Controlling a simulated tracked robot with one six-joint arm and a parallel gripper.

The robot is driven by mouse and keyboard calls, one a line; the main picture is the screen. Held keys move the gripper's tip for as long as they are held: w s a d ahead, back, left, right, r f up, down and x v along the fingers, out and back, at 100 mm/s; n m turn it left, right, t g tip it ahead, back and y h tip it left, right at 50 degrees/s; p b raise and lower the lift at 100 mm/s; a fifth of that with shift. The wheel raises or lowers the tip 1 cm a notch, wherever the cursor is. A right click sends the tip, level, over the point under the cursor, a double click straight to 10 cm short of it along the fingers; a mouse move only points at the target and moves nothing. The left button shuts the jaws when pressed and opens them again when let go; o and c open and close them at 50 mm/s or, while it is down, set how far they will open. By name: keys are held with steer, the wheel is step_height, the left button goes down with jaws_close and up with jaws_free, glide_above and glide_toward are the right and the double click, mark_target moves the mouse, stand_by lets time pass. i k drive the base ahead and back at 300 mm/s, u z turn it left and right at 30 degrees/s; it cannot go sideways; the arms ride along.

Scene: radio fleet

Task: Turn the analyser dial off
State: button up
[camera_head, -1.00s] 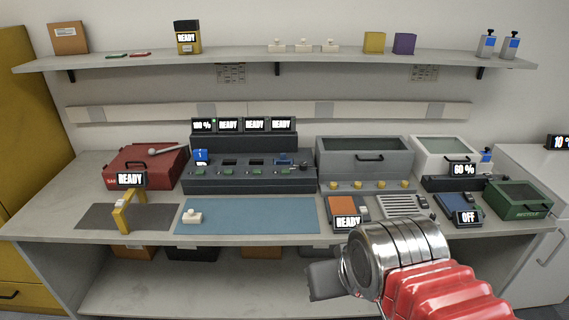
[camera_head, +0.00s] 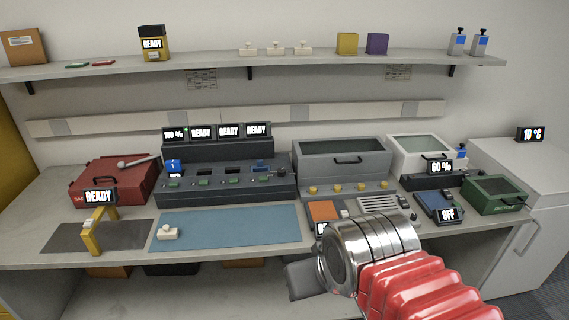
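No label in view reads analyser, so I cannot tell for certain which device bears the dial. A blue device (camera_head: 434,204) at the front right of the bench has a display (camera_head: 447,215) reading OFF. An orange-topped device (camera_head: 322,212) stands left of it, its display mostly hidden behind my arm. My gripper (camera_head: 303,280) is a dark grey end low in the picture, in front of the bench edge and apart from both devices. Its fingers are not clearly shown. No object shows in it.
A grey slatted plate (camera_head: 383,205) lies between the two devices. A green recycle box (camera_head: 495,194) sits at the bench's right end. The blue mat (camera_head: 230,229) is mostly bare, with one small white piece (camera_head: 169,232).

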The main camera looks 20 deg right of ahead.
mark_target(281, 172)
steer(key=i, duration=0.85)
steer(key=u, duration=0.05)
